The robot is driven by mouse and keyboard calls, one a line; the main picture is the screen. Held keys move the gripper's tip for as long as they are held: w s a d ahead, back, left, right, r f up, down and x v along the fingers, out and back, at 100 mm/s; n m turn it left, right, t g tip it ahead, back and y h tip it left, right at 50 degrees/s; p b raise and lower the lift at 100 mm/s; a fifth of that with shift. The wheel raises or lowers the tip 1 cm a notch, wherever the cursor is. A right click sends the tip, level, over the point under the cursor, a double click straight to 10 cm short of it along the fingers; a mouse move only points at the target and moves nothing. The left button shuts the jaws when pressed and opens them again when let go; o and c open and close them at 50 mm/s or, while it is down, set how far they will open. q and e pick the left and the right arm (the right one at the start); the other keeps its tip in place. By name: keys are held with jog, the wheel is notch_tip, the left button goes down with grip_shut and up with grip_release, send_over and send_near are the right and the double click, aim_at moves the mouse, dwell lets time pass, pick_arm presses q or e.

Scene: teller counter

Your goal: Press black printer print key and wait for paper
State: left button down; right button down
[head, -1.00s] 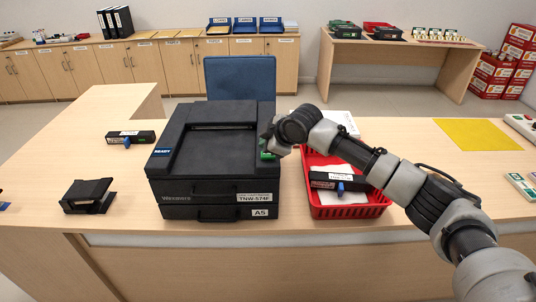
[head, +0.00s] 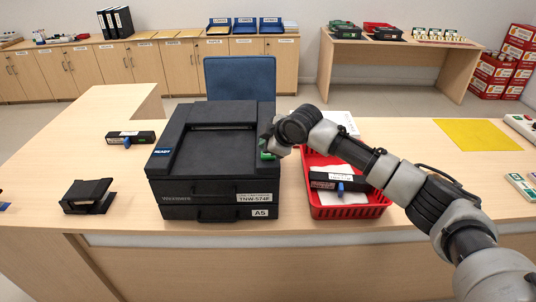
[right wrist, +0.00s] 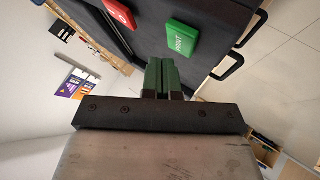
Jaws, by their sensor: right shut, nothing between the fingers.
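The black printer (head: 212,160) stands on the counter in the middle of the head view. Its small blue display (head: 163,153) reads READY, and its recessed top looks bare and dark. In the right wrist view the green PRINT key (right wrist: 181,39) is on the printer's dark surface, with a red key (right wrist: 119,13) beside it. My right gripper (right wrist: 165,62) is shut and empty, its green fingertips just short of the PRINT key with a small gap visible. In the head view the right gripper (head: 267,147) is at the printer's right edge, partly hiding that side. My left gripper is out of view.
A red basket (head: 340,212) with a black box and paper stands right of the printer, under my right arm. A black stand (head: 88,196) and a black box (head: 130,138) lie to the left. A yellow sheet (head: 476,134) lies far right.

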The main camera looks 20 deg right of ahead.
jog(key=shift+f, duration=0.15)
dwell(0.5)
jog(key=shift+f, duration=0.25)
jog(key=shift+f, duration=0.5)
dwell(0.7)
jog(key=shift+r+p, duration=0.15)
jog(key=shift+p, duration=0.25)
jog(key=shift+r+p, duration=0.75)
jog(key=shift+p, duration=0.15)
notch_tip(320, 180, up, 5)
jog(key=p, duration=0.5)
jog(key=shift+r, duration=0.1)
